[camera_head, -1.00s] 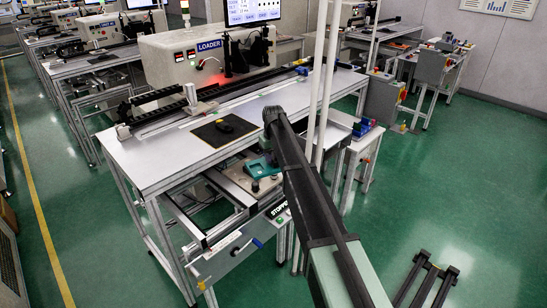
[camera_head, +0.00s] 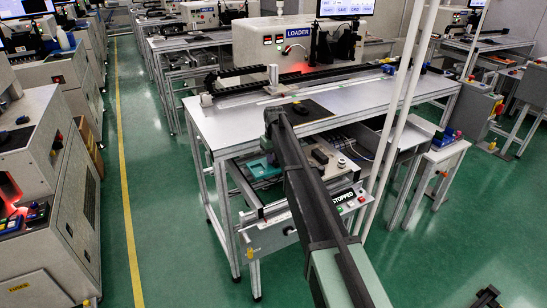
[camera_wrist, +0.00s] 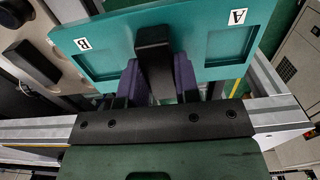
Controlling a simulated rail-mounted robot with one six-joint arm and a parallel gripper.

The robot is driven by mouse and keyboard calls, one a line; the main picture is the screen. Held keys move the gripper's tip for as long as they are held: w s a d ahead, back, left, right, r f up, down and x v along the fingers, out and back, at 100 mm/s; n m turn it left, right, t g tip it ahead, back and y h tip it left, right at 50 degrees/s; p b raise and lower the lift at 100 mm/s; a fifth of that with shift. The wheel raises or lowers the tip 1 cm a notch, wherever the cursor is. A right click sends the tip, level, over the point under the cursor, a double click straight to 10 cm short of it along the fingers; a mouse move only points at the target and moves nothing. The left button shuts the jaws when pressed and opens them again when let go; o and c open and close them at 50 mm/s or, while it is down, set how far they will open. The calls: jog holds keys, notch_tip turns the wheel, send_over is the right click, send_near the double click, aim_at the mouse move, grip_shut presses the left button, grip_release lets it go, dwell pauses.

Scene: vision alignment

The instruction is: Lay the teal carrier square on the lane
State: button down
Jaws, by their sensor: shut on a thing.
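The teal carrier (camera_wrist: 205,22) fills the upper part of the wrist view. It is a flat plate with two recesses, labelled A at the right and B at the left, and a black raised grip (camera_wrist: 153,42) in the middle. My gripper (camera_wrist: 158,80) is shut on this grip with its purple-padded fingers. The carrier's near edge slopes up to the right in the wrist view. In the head view the carrier (camera_head: 258,167) shows left of my arm, over the low rail frame (camera_head: 243,203) below the tabletop. My gripper is hidden there. I cannot tell whether the carrier touches the lane.
The grey worktable (camera_head: 235,122) stands above and behind the carrier. A STOPPED sign (camera_head: 343,197) and buttons sit at the right of the frame. A white post (camera_head: 398,110) rises right of my arm. In the wrist view, a pale metal rail (camera_wrist: 275,95) runs behind my gripper.

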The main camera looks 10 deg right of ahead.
jog(key=shift+f+b, duration=3.75)
jog(key=shift+f+b, duration=0.25)
jog(key=shift+b, duration=0.05)
jog(key=c, duration=0.8)
grip_release()
jog(key=shift+r, duration=0.1)
notch_tip(320, 180, up, 11)
jog(key=p, duration=1.1)
jog(key=s+m, duration=0.1)
jog(key=s, duration=1.3)
jog(key=s+m, duration=0.1)
jog(key=s, duration=1.3)
jog(key=s+m, duration=0.1)
jog(key=s, duration=1.2)
jog(key=shift+s+m, duration=0.3)
jog(key=shift+s, duration=0.1)
